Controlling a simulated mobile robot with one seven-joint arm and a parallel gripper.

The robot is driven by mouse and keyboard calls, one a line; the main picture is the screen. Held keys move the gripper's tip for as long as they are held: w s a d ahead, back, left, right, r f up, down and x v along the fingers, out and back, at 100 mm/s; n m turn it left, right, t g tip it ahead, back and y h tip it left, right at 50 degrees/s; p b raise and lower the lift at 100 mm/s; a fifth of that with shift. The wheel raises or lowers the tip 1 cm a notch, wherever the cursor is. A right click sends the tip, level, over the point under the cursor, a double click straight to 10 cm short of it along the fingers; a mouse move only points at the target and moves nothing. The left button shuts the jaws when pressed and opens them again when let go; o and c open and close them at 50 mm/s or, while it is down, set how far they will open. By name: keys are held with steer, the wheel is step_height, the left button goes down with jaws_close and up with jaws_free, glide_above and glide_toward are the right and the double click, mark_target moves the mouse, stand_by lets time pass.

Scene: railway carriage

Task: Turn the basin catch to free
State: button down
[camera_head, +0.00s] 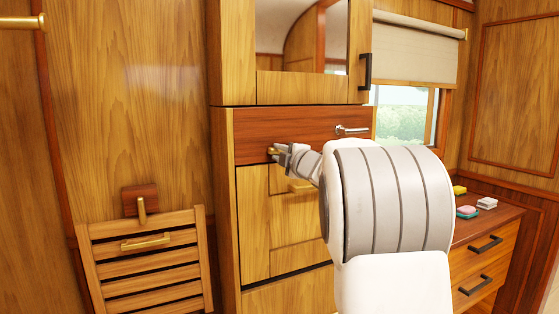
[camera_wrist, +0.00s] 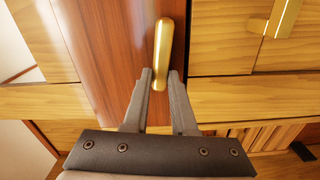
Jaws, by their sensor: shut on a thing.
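The basin catch (camera_head: 272,151) is a small brass lever on the dark red-brown strip (camera_head: 250,128) of the wooden cabinet. In the wrist view the catch (camera_wrist: 164,45) is a rounded brass bar lying roughly along the strip, about parallel to the brass pull (camera_wrist: 282,16). My gripper (camera_head: 284,155) is at the catch, with its fingertips (camera_wrist: 160,76) on either side of the bar's near end, shut on it. The basin front (camera_head: 285,205) is the wooden panel below the strip, and it looks closed. My arm hides its right part.
A silver lever handle (camera_head: 351,130) is on the strip to the right. A mirror cabinet (camera_head: 235,50) is above. A slatted folding seat (camera_head: 150,265) with a brass catch is at the left. Soap and small items lie on the drawer chest (camera_head: 490,225) at the right.

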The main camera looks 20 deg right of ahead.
steer(key=shift+f+n+b, duration=0.1)
steer(key=shift+n+b, duration=0.25)
steer(key=shift+n, duration=0.55)
steer(key=c, duration=0.7)
jaws_free()
steer(key=s, duration=1.1)
steer(key=s+p, duration=0.1)
steer(key=s, duration=0.5)
steer(key=shift+s+d, duration=0.25)
steer(key=shift+d, duration=0.05)
